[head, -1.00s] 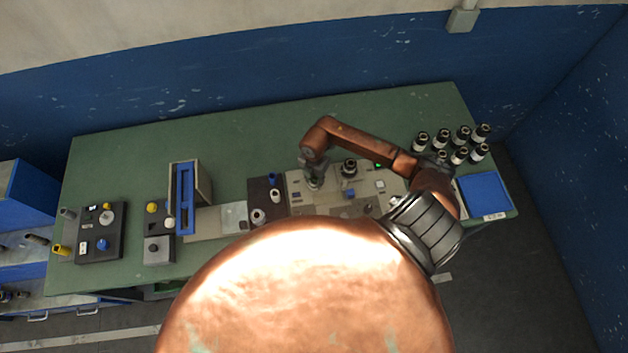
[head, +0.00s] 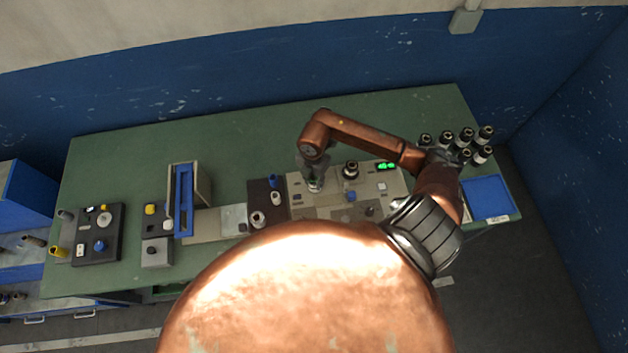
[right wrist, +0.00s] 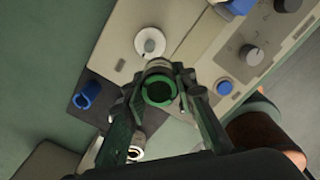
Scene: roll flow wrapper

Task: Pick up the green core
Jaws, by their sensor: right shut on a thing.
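The green core (right wrist: 160,91) is a short hollow green cylinder; in the right wrist view I look into its open end. My right gripper (right wrist: 160,84) is shut on it, with one finger at each side. In the head view the right gripper (head: 314,178) points down over the left part of the light grey panel (head: 330,205). The core is hard to make out there. I cannot tell whether it is clear of the panel. My left gripper is not in view.
Left of the panel a dark plate (head: 262,195) carries a blue core (right wrist: 87,95) and pale cores (head: 258,219). A white round piece (right wrist: 150,42) is close to the gripper. Several dark bottles (head: 466,136) and a blue tray (head: 488,196) are at right. The back table is clear.

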